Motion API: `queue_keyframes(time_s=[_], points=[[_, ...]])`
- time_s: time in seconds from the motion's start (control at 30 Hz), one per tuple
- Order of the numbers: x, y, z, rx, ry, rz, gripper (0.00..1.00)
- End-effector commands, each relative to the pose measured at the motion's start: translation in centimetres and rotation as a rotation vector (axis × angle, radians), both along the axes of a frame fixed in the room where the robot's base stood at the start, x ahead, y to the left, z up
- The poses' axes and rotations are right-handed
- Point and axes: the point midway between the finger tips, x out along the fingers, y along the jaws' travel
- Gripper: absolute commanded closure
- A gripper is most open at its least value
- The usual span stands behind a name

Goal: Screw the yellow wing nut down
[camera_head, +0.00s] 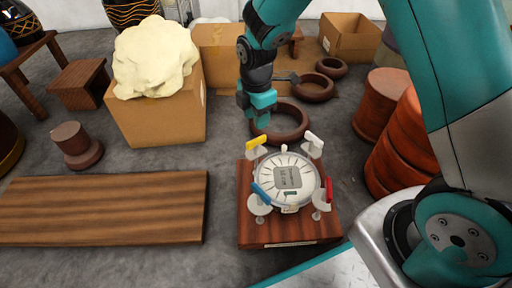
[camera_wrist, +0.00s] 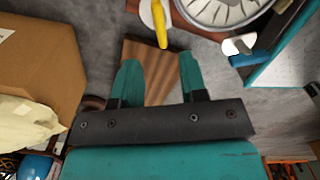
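The yellow wing nut (camera_head: 257,142) is at the back left of a round, pale drum face (camera_head: 286,180) on a wooden block (camera_head: 262,232). A pale disc-shaped piece sits just below it. My gripper (camera_head: 259,112) hangs behind and above the yellow wing nut, apart from it. In the wrist view the yellow wing nut (camera_wrist: 160,24) lies beyond the fingertips, near the top edge. The gripper's teal fingers (camera_wrist: 157,62) are spread with nothing between them. Part of the drum (camera_wrist: 228,12) shows at the top right, cut off by the frame.
White (camera_head: 314,141), blue (camera_head: 261,193) and red (camera_head: 328,189) wing nuts stand around the drum's rim. A wooden board (camera_head: 105,208) lies to the left. A cardboard box (camera_head: 155,118) with a cream lump stands at back left; reddish drum shells (camera_head: 390,150) stand at right.

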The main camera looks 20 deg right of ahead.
Motion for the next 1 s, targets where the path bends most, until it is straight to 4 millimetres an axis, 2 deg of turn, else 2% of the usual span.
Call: queue_keyframes(time_s=[0.03, 0.1, 0.33, 0.5, 0.83, 0.87, 1.0], points=[[-0.1, 0.0, -2.1, -0.001, 0.003, 0.000, 0.61], [0.0, 0.0, -3.6, 0.000, 0.001, 0.000, 0.61], [0.0, 0.0, -7.6, 0.000, 0.000, -0.001, 0.61], [0.0, 0.0, -8.9, 0.000, 0.000, -0.001, 0.61], [0.0, 0.0, -9.0, 0.001, 0.000, -0.002, 0.61], [0.0, 0.0, -9.0, 0.001, 0.000, -0.002, 0.63], [0.0, 0.0, -9.0, 0.000, 0.000, -0.002, 0.95]])
